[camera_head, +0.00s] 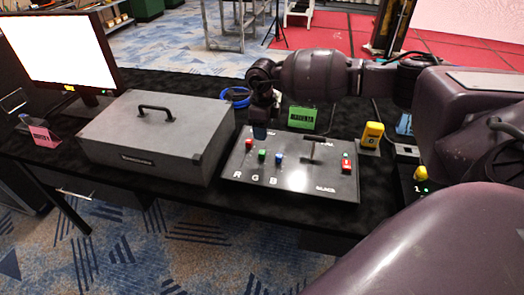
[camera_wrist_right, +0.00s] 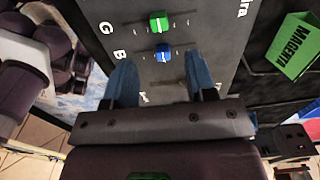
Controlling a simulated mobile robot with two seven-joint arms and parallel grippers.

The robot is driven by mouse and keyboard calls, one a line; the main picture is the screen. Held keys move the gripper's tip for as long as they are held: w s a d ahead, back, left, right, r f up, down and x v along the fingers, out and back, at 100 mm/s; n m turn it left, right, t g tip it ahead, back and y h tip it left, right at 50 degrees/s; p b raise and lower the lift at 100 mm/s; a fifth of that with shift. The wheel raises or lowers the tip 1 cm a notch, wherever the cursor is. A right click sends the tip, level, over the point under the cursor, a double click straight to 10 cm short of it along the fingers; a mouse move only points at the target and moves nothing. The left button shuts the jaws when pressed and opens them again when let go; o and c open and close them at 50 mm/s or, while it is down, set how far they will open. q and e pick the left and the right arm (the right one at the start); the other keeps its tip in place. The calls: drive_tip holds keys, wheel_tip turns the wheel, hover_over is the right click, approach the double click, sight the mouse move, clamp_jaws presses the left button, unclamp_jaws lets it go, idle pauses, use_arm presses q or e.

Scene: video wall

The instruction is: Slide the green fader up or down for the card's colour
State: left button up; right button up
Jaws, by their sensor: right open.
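The green card (camera_head: 302,117) stands behind the fader panel (camera_head: 310,184). In the right wrist view the green card (camera_wrist_right: 296,45) reads MAGENTA. The green fader (camera_head: 262,155) sits between the red fader (camera_head: 249,145) and the blue fader (camera_head: 278,159). My right gripper (camera_head: 260,132) hangs over the panel's far left part. In the right wrist view my right gripper (camera_wrist_right: 160,78) is open and empty, its blue fingertips apart. The blue fader (camera_wrist_right: 163,52) and green fader (camera_wrist_right: 159,22) lie just beyond the gap between them. My left gripper is not in view.
A grey case (camera_head: 155,145) with a black handle is left of the panel. A lit monitor (camera_head: 60,50) and a pink card (camera_head: 42,136) are farther left. A yellow device (camera_head: 372,135) stands behind the panel's right end. A T-handle (camera_head: 312,152) rises from the panel.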

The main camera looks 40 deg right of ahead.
sight(262, 151)
wheel_tip(262, 151, down, 10)
drive_tip(key=shift+r+b, duration=0.25)
drive_tip(key=shift+b, duration=0.35)
clamp_jaws()
